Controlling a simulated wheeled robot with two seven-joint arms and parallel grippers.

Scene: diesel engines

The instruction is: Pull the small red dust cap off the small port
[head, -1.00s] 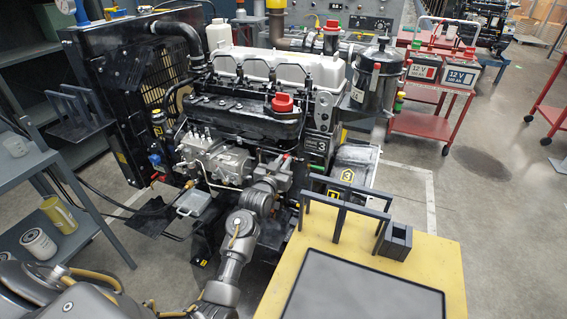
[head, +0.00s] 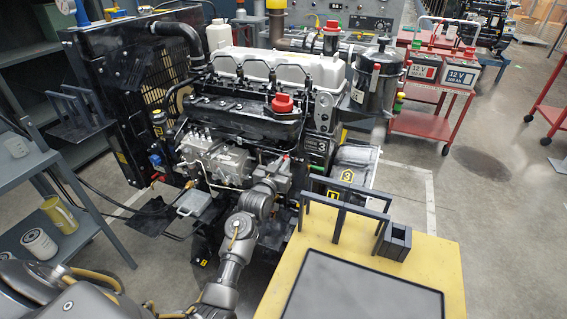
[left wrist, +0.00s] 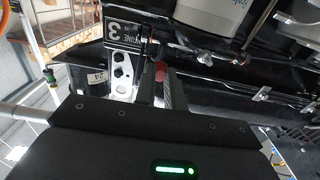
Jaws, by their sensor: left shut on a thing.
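The small red dust cap shows in the left wrist view (left wrist: 161,71) between my finger tips, and as a tiny red spot in the head view (head: 286,157). My left gripper (head: 279,168) reaches up to the near side of the engine (head: 235,120), below its valve cover. In the left wrist view my left gripper (left wrist: 160,82) is shut on the small red cap. The small port is hidden behind the cap and fingers, so I cannot tell whether the cap is still seated. My right gripper is not in view.
A large red cap (head: 283,103) sits higher on the engine, and another red cap (head: 331,26) stands at the back. A yellow-topped bench (head: 425,262) with a black rack (head: 345,212) stands to the right. A grey shelf cart (head: 25,170) is at the left.

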